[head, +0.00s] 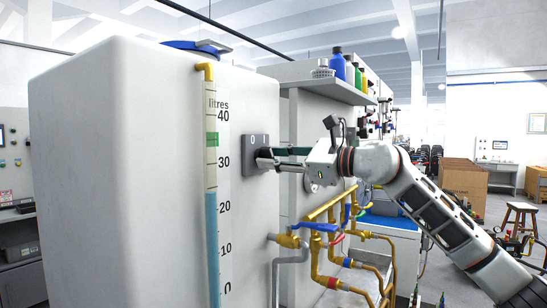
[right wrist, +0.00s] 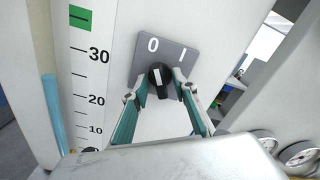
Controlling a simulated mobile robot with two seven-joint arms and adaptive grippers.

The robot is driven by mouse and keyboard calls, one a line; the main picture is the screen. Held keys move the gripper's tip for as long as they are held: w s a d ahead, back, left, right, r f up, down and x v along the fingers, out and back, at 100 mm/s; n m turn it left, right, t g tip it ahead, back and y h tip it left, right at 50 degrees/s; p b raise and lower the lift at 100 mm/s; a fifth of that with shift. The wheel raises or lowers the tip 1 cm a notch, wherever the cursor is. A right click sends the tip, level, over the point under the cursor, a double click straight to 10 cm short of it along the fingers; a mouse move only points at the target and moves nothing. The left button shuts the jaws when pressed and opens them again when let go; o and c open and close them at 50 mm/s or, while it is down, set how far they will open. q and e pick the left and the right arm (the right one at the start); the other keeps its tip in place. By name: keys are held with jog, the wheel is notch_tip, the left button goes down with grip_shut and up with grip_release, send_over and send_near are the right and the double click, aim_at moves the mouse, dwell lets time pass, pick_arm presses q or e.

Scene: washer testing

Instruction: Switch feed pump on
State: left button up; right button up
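The feed pump switch is a grey plate (right wrist: 185,57) marked 0 and I with a black rotary knob (right wrist: 160,82) below the marks. The knob's white line points up, nearer the 0 than the I. In the head view the plate (head: 252,142) sits on the right face of the white tank, with its 0 visible. My right gripper (right wrist: 157,84) is open, one fingertip on each side of the knob, with small gaps seeming to remain. In the head view my right gripper (head: 268,160) reaches the plate from the right and hides the knob. My left gripper is not in view.
The white tank (head: 120,150) carries a level tube (head: 211,240) and a litre scale; the blue column stands a little above 20. Brass pipes with valves (head: 325,240) lie below my right arm. A shelf with bottles (head: 335,90) is above it.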

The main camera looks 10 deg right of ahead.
grip_shut()
jog(key=shift+m, duration=0.3)
jog(key=m+p, duration=0.1)
jog(key=m, duration=0.3)
jog(key=shift+r, duration=0.1)
jog(key=m, duration=0.4)
jog(key=shift+m, duration=0.3)
jog(key=shift+m+p, duration=0.4)
jog(key=shift+m, duration=0.9)
